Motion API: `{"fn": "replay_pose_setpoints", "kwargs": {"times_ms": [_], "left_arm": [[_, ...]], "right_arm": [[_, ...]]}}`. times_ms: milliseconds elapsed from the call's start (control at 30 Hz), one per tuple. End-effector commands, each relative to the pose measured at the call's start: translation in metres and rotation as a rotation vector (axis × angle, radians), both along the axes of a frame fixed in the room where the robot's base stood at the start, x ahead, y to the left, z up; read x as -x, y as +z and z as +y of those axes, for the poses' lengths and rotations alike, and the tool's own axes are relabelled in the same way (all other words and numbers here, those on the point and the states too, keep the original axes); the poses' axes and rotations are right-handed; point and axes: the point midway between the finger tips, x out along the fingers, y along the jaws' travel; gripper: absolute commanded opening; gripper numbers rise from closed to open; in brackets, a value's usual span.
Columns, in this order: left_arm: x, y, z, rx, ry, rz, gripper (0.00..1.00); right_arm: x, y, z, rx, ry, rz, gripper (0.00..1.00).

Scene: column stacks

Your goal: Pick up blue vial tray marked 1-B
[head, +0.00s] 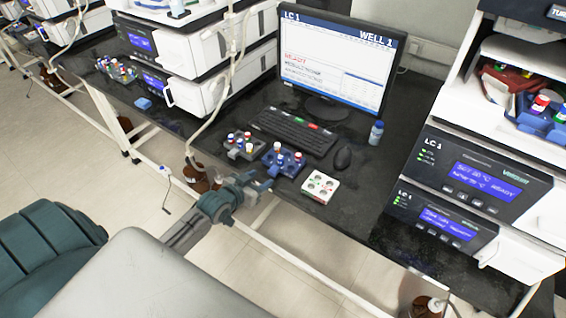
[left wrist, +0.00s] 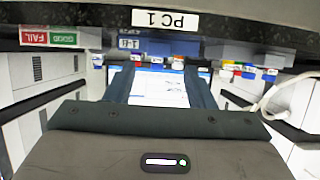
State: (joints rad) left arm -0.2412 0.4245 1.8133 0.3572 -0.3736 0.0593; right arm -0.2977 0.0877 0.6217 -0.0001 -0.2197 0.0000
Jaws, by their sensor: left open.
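The blue vial tray (head: 285,168) lies near the front edge of the black bench, with several red-, white- and blue-capped vials in it. In the left wrist view, which looks upside down, the blue tray (left wrist: 172,47) bears a small white label (left wrist: 130,43) that seems to read 1-B. My left gripper (head: 262,184) is open and empty at the bench's front edge, just short of the blue tray. In the left wrist view its two fingers (left wrist: 160,82) are spread apart, with the tray beyond them. My right gripper is not in view.
Behind are a keyboard (head: 292,130), mouse (head: 343,158) and monitor (head: 335,62). Instrument stacks stand on both sides.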

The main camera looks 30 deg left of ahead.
Motion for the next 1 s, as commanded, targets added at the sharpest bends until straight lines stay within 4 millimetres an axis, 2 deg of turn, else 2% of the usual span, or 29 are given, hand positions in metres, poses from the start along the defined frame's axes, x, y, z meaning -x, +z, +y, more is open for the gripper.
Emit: {"fn": "replay_pose_setpoints", "kwargs": {"times_ms": [233, 500, 800, 833, 1000], "left_arm": [[-0.018, -0.007, -0.002, 0.003, 0.001, 0.0, 0.49], [-0.052, -0.023, -0.005, 0.002, 0.001, 0.0, 0.49], [-0.058, -0.026, -0.006, -0.001, -0.001, 0.0, 0.49], [-0.058, -0.026, -0.006, -0.001, -0.001, 0.0, 0.47], [-0.058, -0.026, -0.005, -0.001, 0.0, 0.0, 0.14]], "right_arm": [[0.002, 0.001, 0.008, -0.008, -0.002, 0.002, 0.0], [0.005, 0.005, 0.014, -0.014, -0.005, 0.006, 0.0], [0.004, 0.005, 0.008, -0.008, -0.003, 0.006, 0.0], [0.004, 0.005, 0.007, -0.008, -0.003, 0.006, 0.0], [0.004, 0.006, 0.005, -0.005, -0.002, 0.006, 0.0]]}}
